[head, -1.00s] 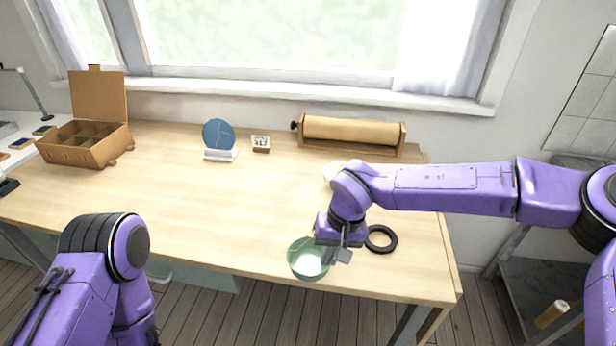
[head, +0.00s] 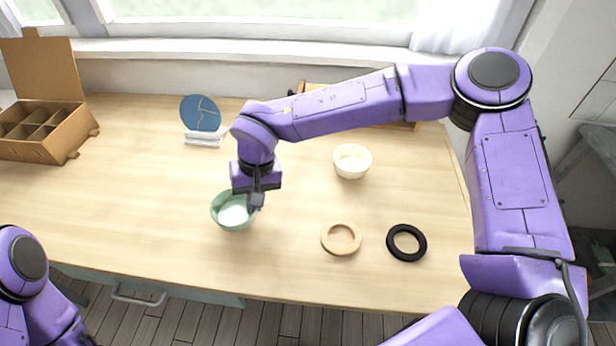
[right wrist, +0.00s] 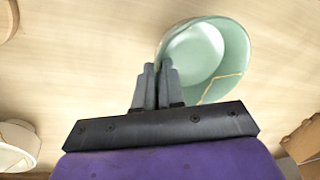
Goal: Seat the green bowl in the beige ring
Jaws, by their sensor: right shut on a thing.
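The green bowl (head: 226,216) is at the middle-left of the table in the head view, pale inside. In the right wrist view the green bowl (right wrist: 228,62) shows a gold seam on its wall. My right gripper (head: 256,201) is shut on the bowl's rim; its fingers (right wrist: 158,82) pinch the near wall in the right wrist view. I cannot tell whether the bowl touches the table. The beige ring (head: 341,251) lies flat and empty on the table, right of the bowl. My left gripper is out of view; only part of my left arm shows at lower left.
A black ring (head: 421,243) lies right of the beige ring. A cream bowl (head: 352,175) stands behind the rings. A blue plate (head: 200,113) on a white stand and an open cardboard box (head: 78,137) are at the back left. The table front between the bowl and the beige ring is clear.

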